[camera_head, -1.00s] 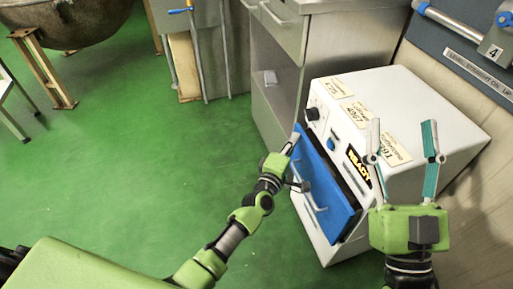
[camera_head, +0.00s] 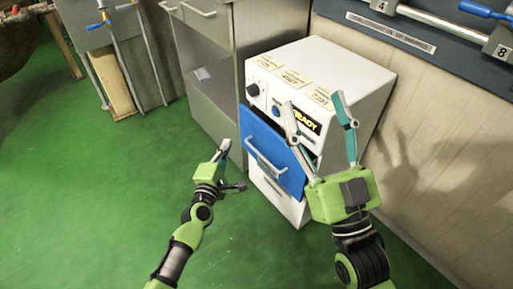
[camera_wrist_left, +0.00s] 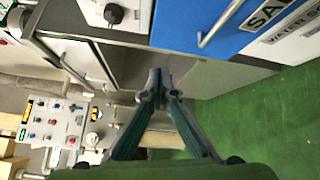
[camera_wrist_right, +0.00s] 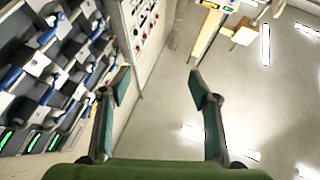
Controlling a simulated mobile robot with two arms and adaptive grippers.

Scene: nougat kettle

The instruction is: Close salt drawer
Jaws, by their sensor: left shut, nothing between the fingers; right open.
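The salt drawer is the blue-fronted drawer (camera_head: 265,150) with a pale bar handle, in the white machine (camera_head: 345,75). A dark strip shows by the right end of its front, so it looks slightly out; how far is hard to tell. The blue front, with part of a SALT label, also shows at the top of the left wrist view (camera_wrist_left: 190,22). My left gripper (camera_head: 226,146) is shut and empty, left of the drawer and apart from it. My right gripper (camera_head: 316,102) is open and empty; in the head view it overlaps the machine's front and display.
A white lower drawer (camera_head: 280,200) sits below the blue one. A grey metal cabinet (camera_head: 205,60) stands left of the machine, and a panelled wall (camera_head: 430,150) is at right. Green floor (camera_head: 90,200) is clear at left.

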